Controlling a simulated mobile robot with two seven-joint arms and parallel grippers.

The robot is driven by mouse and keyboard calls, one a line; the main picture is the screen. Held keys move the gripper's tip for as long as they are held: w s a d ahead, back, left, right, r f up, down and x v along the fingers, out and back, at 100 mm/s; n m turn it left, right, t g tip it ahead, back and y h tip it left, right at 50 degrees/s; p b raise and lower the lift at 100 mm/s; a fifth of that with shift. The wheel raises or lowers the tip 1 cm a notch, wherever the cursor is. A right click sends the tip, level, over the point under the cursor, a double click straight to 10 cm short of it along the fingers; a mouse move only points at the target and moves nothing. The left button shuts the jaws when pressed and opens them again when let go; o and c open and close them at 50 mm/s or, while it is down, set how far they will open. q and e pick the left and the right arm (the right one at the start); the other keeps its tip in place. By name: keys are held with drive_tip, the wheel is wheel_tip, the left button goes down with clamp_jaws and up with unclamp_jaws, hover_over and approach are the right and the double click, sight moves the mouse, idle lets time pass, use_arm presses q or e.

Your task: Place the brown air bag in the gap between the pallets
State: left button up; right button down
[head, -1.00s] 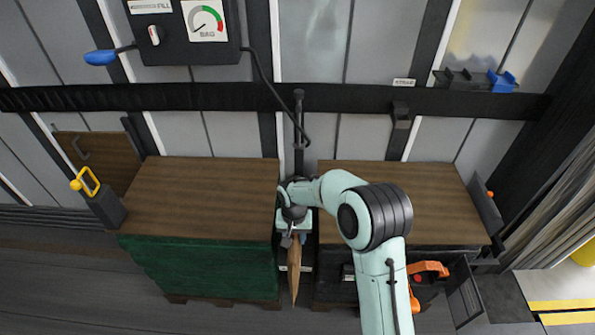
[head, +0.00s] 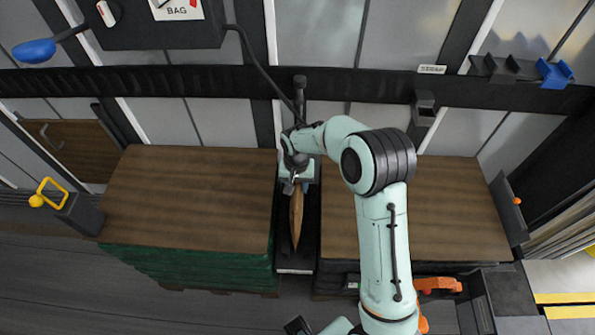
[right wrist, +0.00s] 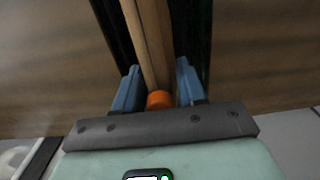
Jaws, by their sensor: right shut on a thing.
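The brown air bag (head: 297,218) is seen edge-on as a narrow upright strip in the gap between two pallet loads. The left pallet load (head: 190,200) has a brown top and green sides. The right pallet load (head: 440,215) has a brown top and dark sides. My left gripper is not in view.
A wall panel with a bag gauge (head: 177,8) and a blue-tipped lever (head: 34,51) hangs above left. A black rail (head: 360,92) runs along the wall behind the loads. A dark hose (head: 262,75) hangs near the gap. An orange tool (head: 438,285) shows at lower right.

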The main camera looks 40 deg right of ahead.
drive_tip(key=shift+w+f, duration=0.1)
drive_tip(key=shift+f+b, duration=0.6)
drive_tip(key=shift+f, duration=0.25)
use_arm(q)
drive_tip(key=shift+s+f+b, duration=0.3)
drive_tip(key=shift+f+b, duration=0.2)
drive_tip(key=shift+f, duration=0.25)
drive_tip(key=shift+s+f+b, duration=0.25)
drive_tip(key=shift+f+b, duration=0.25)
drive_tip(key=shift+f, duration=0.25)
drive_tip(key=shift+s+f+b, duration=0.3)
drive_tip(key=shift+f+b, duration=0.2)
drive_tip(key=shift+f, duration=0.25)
use_arm(e)
drive_tip(key=shift+f, duration=2.4)
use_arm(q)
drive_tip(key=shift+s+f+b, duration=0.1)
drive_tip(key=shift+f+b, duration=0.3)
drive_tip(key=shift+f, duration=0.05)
use_arm(e)
drive_tip(key=shift+f, duration=0.65)
drive_tip(key=c, duration=0.6)
unclamp_jaws()
drive_tip(key=shift+o, duration=0.2)
drive_tip(key=shift+r, duration=0.1)
